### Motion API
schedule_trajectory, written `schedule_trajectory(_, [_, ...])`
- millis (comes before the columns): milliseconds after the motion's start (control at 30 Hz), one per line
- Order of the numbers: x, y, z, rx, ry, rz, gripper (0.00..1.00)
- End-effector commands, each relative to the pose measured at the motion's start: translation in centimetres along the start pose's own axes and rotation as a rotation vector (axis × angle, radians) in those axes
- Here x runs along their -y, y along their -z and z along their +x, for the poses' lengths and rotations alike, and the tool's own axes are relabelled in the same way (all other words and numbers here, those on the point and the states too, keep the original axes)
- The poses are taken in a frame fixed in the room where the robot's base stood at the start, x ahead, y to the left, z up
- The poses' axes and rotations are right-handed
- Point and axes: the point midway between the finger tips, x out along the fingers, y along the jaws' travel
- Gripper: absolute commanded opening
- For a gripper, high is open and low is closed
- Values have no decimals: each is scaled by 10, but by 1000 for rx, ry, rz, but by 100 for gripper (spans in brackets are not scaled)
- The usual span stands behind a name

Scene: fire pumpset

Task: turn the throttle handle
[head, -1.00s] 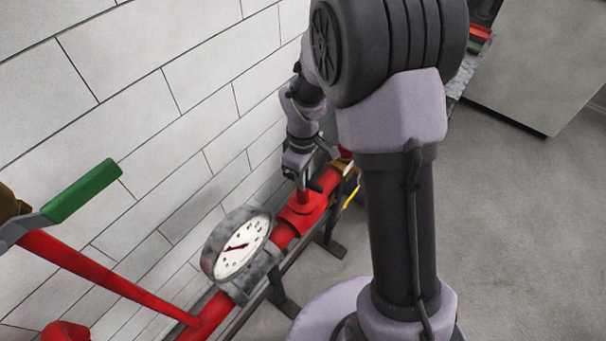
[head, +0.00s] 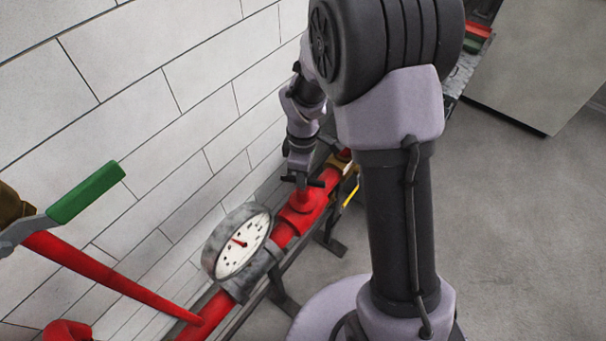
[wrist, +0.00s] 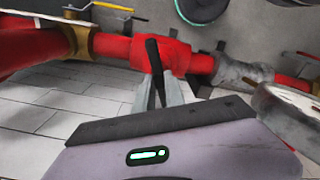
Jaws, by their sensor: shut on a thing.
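The throttle handle (wrist: 153,55) is a black lever in front of the red valve body (wrist: 173,56) in the wrist view. My gripper (wrist: 158,92) is shut on the handle, with one pale finger on each side of it. In the head view my gripper (head: 302,180) is above the red valve body (head: 305,213) on the pipe. The handle is mostly hidden by the gripper there, and its exact angle is hard to tell.
A round pressure gauge (head: 238,245) stands on the red pipe, nearer than the valve. A green-handled lever (head: 86,193) is at the left. A yellow lever (head: 350,194) lies beyond the valve. The tiled wall (head: 150,100) runs close along the left; grey floor is free at right.

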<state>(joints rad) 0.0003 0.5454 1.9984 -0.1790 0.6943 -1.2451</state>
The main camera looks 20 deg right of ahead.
Motion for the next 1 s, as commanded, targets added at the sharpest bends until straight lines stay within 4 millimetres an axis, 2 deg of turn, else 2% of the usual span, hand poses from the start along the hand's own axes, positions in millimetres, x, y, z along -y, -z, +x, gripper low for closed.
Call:
schedule_trajectory(100, [-1,0,-1,-1,-2,0,0])
schedule_trajectory(133, [-1,0,-1,-1,-2,0,18])
schedule_trajectory(233, [-1,0,-1,-1,-2,0,36])
schedule_trajectory(500, [0,0,0,0,-1,1,36])
schedule_trajectory(600, [-1,0,-7,-1,-2,1,36])
schedule_trajectory(667, [-1,1,-17,-2,-4,1,36])
schedule_trajectory(767, [-2,1,-46,-3,-6,1,36])
schedule_trajectory(1000, [-1,1,-126,-3,-6,1,36])
